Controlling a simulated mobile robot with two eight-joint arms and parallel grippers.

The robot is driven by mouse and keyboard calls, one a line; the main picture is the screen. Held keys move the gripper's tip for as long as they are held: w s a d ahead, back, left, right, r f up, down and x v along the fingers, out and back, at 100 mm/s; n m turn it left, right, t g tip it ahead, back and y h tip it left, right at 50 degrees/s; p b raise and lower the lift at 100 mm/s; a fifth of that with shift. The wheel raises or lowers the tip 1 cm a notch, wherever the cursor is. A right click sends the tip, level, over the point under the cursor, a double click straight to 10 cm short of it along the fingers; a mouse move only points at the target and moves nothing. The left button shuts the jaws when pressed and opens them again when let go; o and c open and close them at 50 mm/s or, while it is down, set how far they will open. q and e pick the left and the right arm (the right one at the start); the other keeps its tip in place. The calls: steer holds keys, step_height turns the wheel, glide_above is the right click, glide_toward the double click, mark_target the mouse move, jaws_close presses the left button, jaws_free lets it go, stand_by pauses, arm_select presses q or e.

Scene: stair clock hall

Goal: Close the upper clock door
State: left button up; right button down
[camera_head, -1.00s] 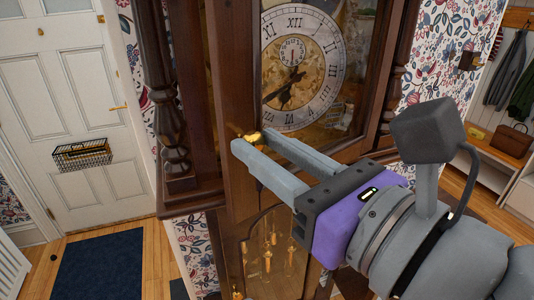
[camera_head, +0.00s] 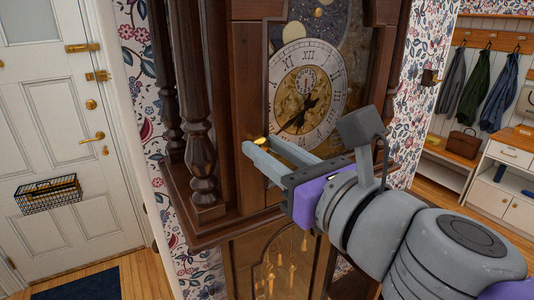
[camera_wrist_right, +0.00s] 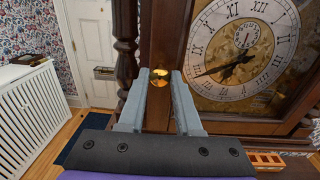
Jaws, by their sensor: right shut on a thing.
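The upper clock door (camera_head: 251,80) is a dark wooden frame in front of the round clock dial (camera_head: 325,70) with Roman numerals. Its small brass knob (camera_head: 259,141) sits low on its left stile. My right gripper (camera_head: 256,146) reaches in from the right and is shut on the knob. In the right wrist view the knob (camera_wrist_right: 159,76) shows between the two grey fingertips (camera_wrist_right: 162,78). I cannot tell whether a gap is left between door and case. My left gripper is not in view.
Turned wooden columns (camera_head: 200,130) and a ledge stand left of the door. A lower glazed door (camera_head: 285,260) is below. A white house door (camera_head: 60,130) is at left, coats (camera_head: 480,85) and a bench (camera_head: 445,165) at right. A white radiator (camera_wrist_right: 30,115) shows in the wrist view.

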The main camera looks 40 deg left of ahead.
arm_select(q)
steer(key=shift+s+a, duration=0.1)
arm_select(e)
steer(key=shift+a, duration=0.2)
steer(key=c, duration=0.6)
jaws_free()
steer(key=shift+d, duration=0.15)
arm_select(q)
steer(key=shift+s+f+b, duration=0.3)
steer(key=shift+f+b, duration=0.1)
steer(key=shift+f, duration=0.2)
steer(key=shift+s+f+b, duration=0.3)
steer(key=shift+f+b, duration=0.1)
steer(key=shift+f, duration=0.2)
arm_select(e)
steer(key=shift+v, duration=5.3)
steer(key=shift+s, duration=0.1)
